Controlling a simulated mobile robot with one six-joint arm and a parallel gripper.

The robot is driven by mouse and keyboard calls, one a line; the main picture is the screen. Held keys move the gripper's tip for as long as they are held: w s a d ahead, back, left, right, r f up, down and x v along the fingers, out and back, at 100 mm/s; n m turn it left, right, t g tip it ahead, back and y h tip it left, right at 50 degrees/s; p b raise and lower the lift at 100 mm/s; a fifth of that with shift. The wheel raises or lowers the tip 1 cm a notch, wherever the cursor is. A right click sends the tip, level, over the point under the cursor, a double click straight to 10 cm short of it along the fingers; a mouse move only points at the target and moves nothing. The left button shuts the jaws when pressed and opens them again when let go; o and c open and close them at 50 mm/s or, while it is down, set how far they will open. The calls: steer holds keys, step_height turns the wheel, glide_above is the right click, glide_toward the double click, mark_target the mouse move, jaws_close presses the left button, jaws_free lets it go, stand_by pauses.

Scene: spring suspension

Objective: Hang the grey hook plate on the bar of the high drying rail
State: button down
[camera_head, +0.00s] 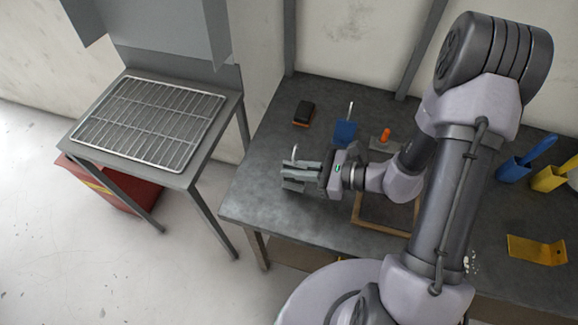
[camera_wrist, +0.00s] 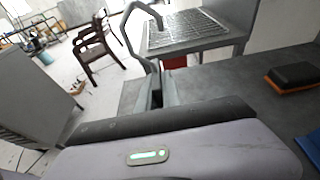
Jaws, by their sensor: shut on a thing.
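My gripper (camera_head: 303,171) is shut on the grey hook plate (camera_head: 292,186) over the left part of the workbench. The plate's pale hook stands up above the fingers. The fingers hide much of the plate, and I cannot tell whether it touches the bench. In the wrist view the curved hook of the grey hook plate (camera_wrist: 150,62) rises beyond the gripper body, its bend at the top. I cannot make out the high drying rail or its bar in either view.
The workbench (camera_head: 262,170) carries a black-and-orange brush (camera_head: 303,113), a blue hook plate (camera_head: 345,131), a wooden frame (camera_head: 385,231) and a yellow plate (camera_head: 537,250). A wire rack (camera_head: 150,120) lies on a side table at left, under a grey hood (camera_head: 160,30). Floor shows between the tables.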

mark_target(287, 166)
steer(key=w+f, duration=0.1)
steer(key=w+a+f+b, duration=0.1)
steer(key=w+f+b, duration=0.1)
steer(key=f, duration=0.1)
steer(key=shift+w+a, duration=0.25)
steer(key=shift+w, duration=0.05)
steer(key=shift+r, duration=0.1)
steer(key=c, duration=1.9)
jaws_free()
steer(key=o, duration=0.4)
